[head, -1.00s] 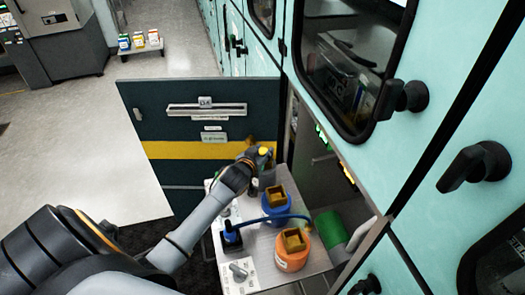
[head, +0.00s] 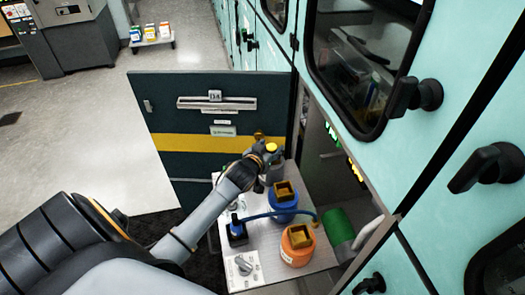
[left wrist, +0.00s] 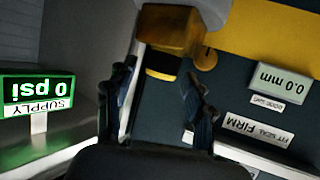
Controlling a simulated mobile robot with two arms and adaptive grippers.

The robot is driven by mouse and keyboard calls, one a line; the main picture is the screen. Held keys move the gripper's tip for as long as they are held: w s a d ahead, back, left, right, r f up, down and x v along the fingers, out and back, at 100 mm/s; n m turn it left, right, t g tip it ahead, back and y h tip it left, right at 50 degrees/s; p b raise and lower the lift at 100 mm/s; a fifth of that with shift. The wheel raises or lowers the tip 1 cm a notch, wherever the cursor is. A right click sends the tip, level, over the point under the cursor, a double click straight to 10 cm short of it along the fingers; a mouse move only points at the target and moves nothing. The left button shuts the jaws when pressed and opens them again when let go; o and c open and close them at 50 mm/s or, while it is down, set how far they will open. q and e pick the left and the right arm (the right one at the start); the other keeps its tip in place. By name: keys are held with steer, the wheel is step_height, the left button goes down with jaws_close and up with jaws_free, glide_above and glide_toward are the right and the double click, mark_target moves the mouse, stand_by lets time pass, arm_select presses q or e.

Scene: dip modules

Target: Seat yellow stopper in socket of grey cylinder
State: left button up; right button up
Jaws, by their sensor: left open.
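A small yellow piece (head: 271,147), which looks like the stopper, shows at the top of the grey cylinder (head: 277,172) at the far end of the grey bench. How deep it sits in the socket cannot be told. My left gripper (head: 264,162) is right beside it and partly hides the cylinder. In the left wrist view, the left gripper (left wrist: 160,100) has its two dark fingers apart, with a gap between them. An orange-brown block (left wrist: 168,30) shows just beyond the fingertips. My right gripper is not in view.
A blue cylinder (head: 284,203) and an orange cylinder (head: 296,252), each with a brown-gold square top, stand close by. A blue hose (head: 262,214) crosses the bench. A dark door panel (head: 205,115) stands behind. A lit supply display (left wrist: 37,90) reads 0 psi.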

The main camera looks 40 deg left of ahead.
arm_select(q)
steer(key=v, duration=1.1)
steer(key=shift+r, duration=0.1)
